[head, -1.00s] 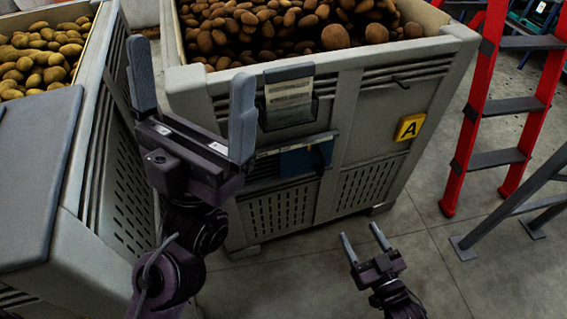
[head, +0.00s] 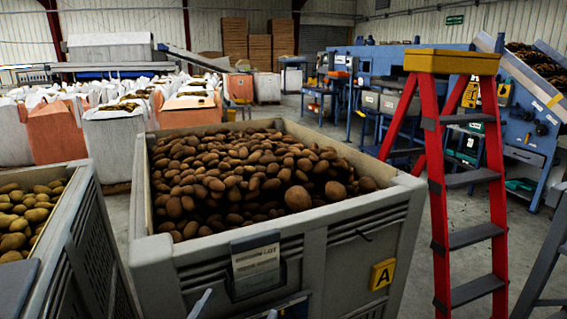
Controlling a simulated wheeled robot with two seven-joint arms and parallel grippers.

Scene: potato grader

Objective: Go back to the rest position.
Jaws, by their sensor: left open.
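Only the two fingertips of my left gripper (head: 236,310) show, at the bottom edge of the head view. They stand apart with nothing visible between them, in front of the near wall of a large grey crate (head: 345,258). The rest of my left arm is below the picture. My right gripper is out of view.
The grey crate is heaped with brown potatoes (head: 235,180) and bears a yellow "A" plate (head: 383,274). Another crate (head: 88,235) with paler potatoes stands at left. A red stepladder (head: 430,180) stands close at right. White and orange bags (head: 112,137) and blue machinery are behind.

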